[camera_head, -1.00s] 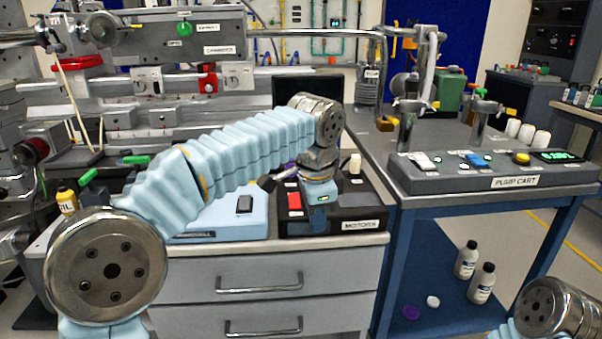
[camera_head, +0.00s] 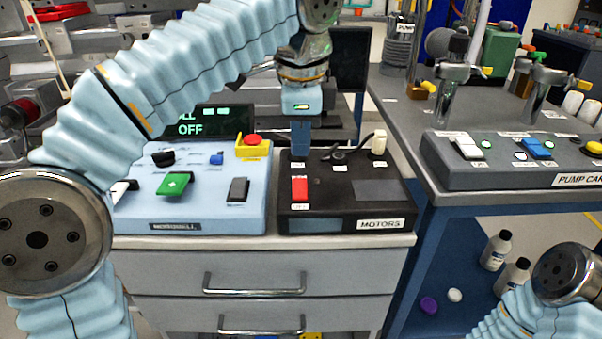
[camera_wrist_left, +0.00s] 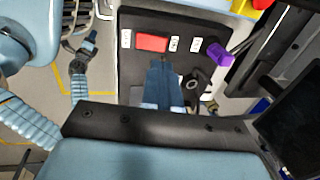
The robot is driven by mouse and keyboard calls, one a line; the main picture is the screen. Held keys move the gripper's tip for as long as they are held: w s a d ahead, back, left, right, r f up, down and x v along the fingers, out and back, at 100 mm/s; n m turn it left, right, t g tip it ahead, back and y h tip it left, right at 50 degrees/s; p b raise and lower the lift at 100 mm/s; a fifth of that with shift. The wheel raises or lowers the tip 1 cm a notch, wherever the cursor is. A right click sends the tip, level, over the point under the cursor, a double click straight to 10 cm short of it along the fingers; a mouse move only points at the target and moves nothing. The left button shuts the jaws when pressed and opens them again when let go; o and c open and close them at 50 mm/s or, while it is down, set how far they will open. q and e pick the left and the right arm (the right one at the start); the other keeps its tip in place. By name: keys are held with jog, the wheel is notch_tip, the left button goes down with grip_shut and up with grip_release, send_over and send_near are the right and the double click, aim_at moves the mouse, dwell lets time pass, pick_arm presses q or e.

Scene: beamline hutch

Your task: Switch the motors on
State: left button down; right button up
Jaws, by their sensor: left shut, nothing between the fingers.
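The MOTORS box (camera_head: 372,209) is black and stands on the drawer cabinet. Its red rocker switch (camera_head: 299,188) is at the box's left side, with small white labels around it; it also shows in the left wrist view (camera_wrist_left: 152,42). My left gripper (camera_head: 300,153) is shut and empty, pointing down over the box just behind the red switch. In the left wrist view its blue fingertips (camera_wrist_left: 163,62) lie close to the switch's edge; I cannot tell whether they touch. My right arm is low at the right; what seems its gripper (camera_wrist_left: 88,40) is small in the wrist view.
Left of the box is a light-blue panel (camera_head: 210,211) with a green switch (camera_head: 174,184), a red emergency button (camera_head: 252,140) and a display (camera_head: 190,130) reading OFF. A black knob (camera_head: 339,155) and a white-topped lever (camera_head: 379,143) stand on the MOTORS box. The pump cart panel (camera_head: 510,174) is at the right.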

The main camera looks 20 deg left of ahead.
aim_at(300, 182)
pick_arm(q)
jog(key=b+x, duration=0.1)
jog(key=x, duration=0.5)
jog(key=shift+f, duration=0.4)
pick_arm(e)
notch_tip(300, 182, down, 2)
